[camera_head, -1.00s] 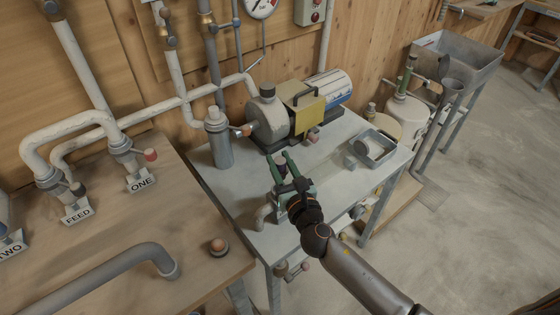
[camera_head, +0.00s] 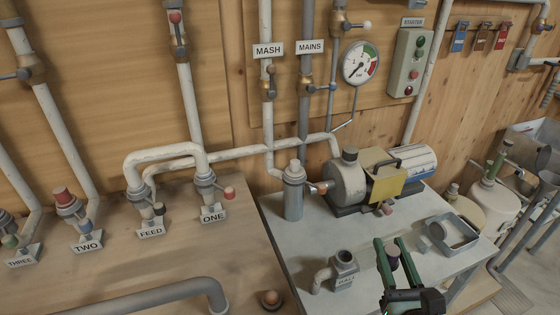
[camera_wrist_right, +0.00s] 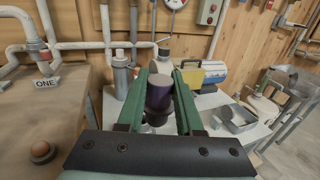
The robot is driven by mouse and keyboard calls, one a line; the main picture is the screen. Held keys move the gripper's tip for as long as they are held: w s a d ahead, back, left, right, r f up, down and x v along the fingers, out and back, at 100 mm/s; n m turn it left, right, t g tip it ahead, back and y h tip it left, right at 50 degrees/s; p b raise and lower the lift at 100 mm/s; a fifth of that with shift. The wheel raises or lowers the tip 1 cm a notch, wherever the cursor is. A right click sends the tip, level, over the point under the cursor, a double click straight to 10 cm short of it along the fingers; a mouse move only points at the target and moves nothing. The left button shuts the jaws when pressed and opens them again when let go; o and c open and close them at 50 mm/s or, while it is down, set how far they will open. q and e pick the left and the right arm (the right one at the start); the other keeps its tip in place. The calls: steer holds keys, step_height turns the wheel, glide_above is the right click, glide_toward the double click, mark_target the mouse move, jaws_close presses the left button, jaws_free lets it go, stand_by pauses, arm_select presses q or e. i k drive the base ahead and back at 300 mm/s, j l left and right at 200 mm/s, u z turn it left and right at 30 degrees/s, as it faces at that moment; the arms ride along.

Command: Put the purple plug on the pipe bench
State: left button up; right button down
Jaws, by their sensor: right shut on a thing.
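My right gripper (camera_head: 388,245) has green fingers and is shut on the purple plug (camera_head: 393,257), above the front part of the metal table. In the right wrist view the dark purple plug (camera_wrist_right: 160,92) is upright between the two fingers (camera_wrist_right: 160,78). The pipe bench (camera_head: 180,255) is the brown-topped bench at the left, with labelled pipe stubs along its back. My gripper is to the right of this bench, apart from it. My left gripper is not in view.
A grey open-topped pipe fitting (camera_head: 344,262) stands on the metal table (camera_head: 300,245) left of my gripper. A pump (camera_head: 348,185) stands behind, and a square tray (camera_head: 455,235) to the right.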

mark_target(36, 296)
steer(key=k+j+u, duration=0.25)
steer(key=k+j, duration=0.15)
steer(key=k+j+u, duration=0.15)
steer(key=j, duration=0.25)
steer(key=j+u, duration=0.2)
steer(key=j, duration=0.15)
steer(key=i+j+u, duration=0.1)
steer(key=j+u, duration=0.2)
steer(key=j, duration=0.5)
steer(key=i+j+u, duration=0.2)
steer(key=i+j, duration=0.15)
